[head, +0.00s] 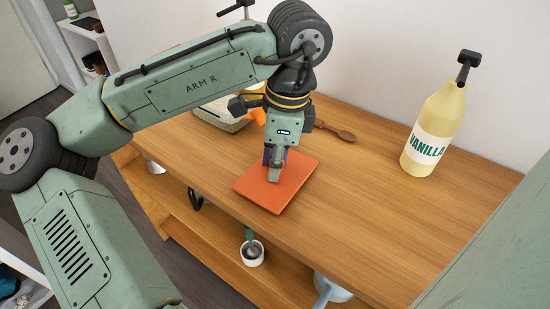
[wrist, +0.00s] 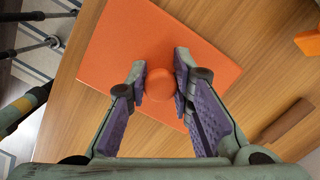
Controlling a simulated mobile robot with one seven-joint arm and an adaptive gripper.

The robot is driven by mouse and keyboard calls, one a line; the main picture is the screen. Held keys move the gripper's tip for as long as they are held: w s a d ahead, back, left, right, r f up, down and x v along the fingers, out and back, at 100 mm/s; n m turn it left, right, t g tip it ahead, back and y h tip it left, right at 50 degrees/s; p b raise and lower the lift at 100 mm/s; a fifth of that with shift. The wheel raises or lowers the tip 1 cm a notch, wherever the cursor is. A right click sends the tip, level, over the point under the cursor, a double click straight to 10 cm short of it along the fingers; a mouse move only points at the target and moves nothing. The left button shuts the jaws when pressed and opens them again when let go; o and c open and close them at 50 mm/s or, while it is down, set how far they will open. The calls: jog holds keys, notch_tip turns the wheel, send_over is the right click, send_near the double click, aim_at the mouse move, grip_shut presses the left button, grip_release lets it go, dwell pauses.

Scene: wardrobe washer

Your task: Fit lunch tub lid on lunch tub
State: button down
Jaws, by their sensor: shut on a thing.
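The lunch tub lid appears to be the flat orange square (head: 290,187) with a round knob, near the table's front edge in the head view. In the wrist view the lid (wrist: 115,50) spreads beyond my fingers, with the knob between them. My gripper (head: 274,177) points down over the lid; in the wrist view its fingers (wrist: 160,72) are shut on the knob from both sides. I cannot tell whether the lid touches the table. I cannot make out the lunch tub for sure; an orange thing (head: 255,86) stands partly hidden behind my wrist.
A pump bottle marked VANILLA (head: 428,140) stands at the right on the wooden table (head: 350,205). A wooden spoon (head: 337,132) lies behind the lid. A pale box-like thing (head: 222,113) is partly hidden behind my arm. The table between lid and bottle is clear.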

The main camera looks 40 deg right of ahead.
jog(key=shift+f, duration=0.2)
jog(key=c, duration=1.4)
grip_release()
jog(key=shift+f+b, duration=0.1)
jog(key=shift+b, duration=0.45)
jog(key=r, duration=0.3)
jog(key=d+r, duration=0.1)
jog(key=r, duration=0.3)
jog(key=s+r, duration=0.1)
jog(key=r, duration=0.3)
jog(key=shift+d, duration=0.15)
